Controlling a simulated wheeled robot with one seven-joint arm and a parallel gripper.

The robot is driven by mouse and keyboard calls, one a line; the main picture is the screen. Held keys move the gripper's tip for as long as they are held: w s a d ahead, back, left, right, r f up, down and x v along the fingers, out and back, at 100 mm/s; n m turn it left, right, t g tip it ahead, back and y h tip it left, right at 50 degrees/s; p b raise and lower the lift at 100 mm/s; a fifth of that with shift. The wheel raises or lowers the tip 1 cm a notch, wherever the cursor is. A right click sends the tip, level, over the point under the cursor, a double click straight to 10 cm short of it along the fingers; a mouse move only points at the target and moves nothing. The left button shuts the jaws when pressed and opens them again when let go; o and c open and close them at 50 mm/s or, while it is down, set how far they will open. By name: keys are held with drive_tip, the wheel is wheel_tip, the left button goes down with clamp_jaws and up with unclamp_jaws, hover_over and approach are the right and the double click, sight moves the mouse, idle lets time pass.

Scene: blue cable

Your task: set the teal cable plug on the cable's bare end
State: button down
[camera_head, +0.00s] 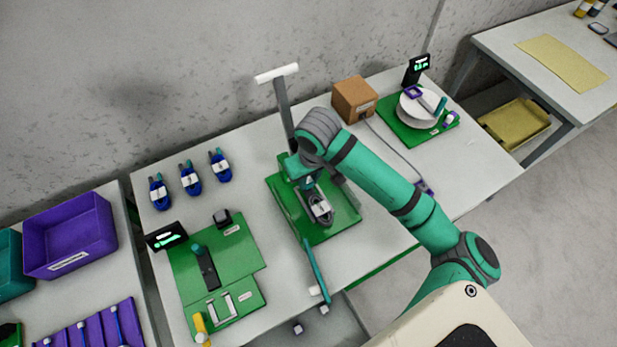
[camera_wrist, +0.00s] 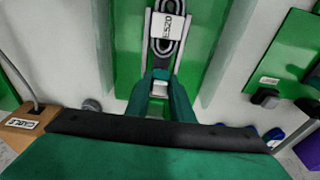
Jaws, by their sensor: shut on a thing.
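A dark cable coil with a white label (camera_head: 320,208) lies on the middle green board (camera_head: 341,226). In the wrist view the coil (camera_wrist: 167,27) sits between two pale rails, straight ahead of my fingers. My gripper (camera_head: 307,185) is low over this board, at the coil's far end. In the wrist view my gripper (camera_wrist: 161,84) is shut on a small piece that looks like the teal cable plug (camera_wrist: 160,74), with a pale grey part between the fingers. The plug is close to the coil's near end there; I cannot tell whether they touch. The cable's bare end is not clearly visible.
Several blue coils (camera_head: 191,178) lie at the back left. A green fixture board (camera_head: 238,248) stands at the left, a cardboard box (camera_head: 355,98) and a green board with a white reel (camera_head: 415,108) at the back right. A grey post (camera_head: 283,105) stands behind my gripper.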

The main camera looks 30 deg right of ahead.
drive_tip(key=shift+w+f, duration=0.1)
drive_tip(key=shift+f, duration=0.6)
idle(0.4)
drive_tip(key=shift+f, duration=0.15)
idle(0.3)
drive_tip(key=c, duration=1.5)
unclamp_jaws()
drive_tip(key=shift+r, duration=4)
